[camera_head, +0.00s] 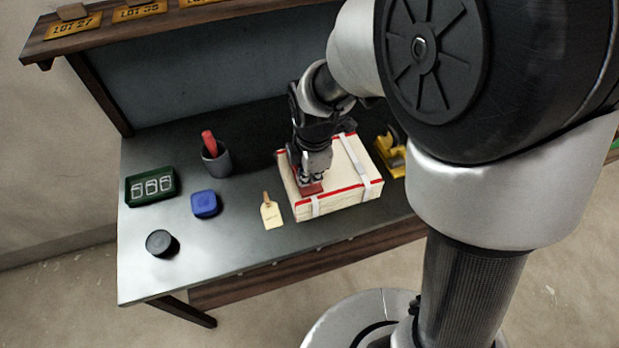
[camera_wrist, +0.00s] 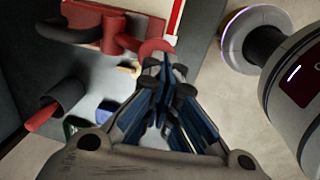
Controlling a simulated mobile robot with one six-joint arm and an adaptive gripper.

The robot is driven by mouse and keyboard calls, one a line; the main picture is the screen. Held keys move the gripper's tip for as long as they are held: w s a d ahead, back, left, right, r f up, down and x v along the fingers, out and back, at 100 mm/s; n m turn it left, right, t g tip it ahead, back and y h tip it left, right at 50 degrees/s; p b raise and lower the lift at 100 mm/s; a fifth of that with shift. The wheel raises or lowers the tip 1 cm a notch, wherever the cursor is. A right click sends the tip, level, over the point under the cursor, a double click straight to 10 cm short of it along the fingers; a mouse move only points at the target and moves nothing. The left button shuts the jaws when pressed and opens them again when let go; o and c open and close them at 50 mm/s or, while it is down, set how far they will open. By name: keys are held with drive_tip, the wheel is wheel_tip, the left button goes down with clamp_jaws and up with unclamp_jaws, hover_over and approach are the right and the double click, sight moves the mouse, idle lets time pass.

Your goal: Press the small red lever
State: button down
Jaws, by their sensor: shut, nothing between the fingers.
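A cream box (camera_head: 343,176) with red edges and pale straps lies on the workbench. A red plate (camera_head: 309,189) shows at its left part, partly hidden by my gripper. In the wrist view a red lever with a rounded end (camera_wrist: 157,47) reaches out from a red mount (camera_wrist: 92,22). My gripper (camera_head: 317,180) is over the left part of the box, pointing down. In the wrist view my gripper (camera_wrist: 164,62) is shut and empty, its fingertips close to the rounded end of the lever. I cannot tell whether they touch.
On the grey bench (camera_head: 240,262) stand a green tray (camera_head: 151,186), a blue block (camera_head: 206,204), a dark round container (camera_head: 160,243), a cup (camera_head: 217,163) with a red-handled thing, and a tag (camera_head: 271,213). A yellow tool (camera_head: 391,152) is right of the box.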

drive_tip(key=f, duration=0.1)
drive_tip(key=s+f, duration=0.1)
drive_tip(key=f+b, duration=0.1)
drive_tip(key=shift+s+d, duration=0.25)
drive_tip(key=shift+s, duration=0.05)
drive_tip(key=shift+r, duration=0.2)
drive_tip(key=shift+r+p, duration=0.65)
drive_tip(key=shift+r, duration=0.05)
drive_tip(key=s+r+p, duration=0.3)
drive_tip(key=r+p, duration=0.3)
drive_tip(key=r, duration=0.7)
drive_tip(key=shift+s+d+r, duration=0.25)
drive_tip(key=shift+d, duration=0.2)
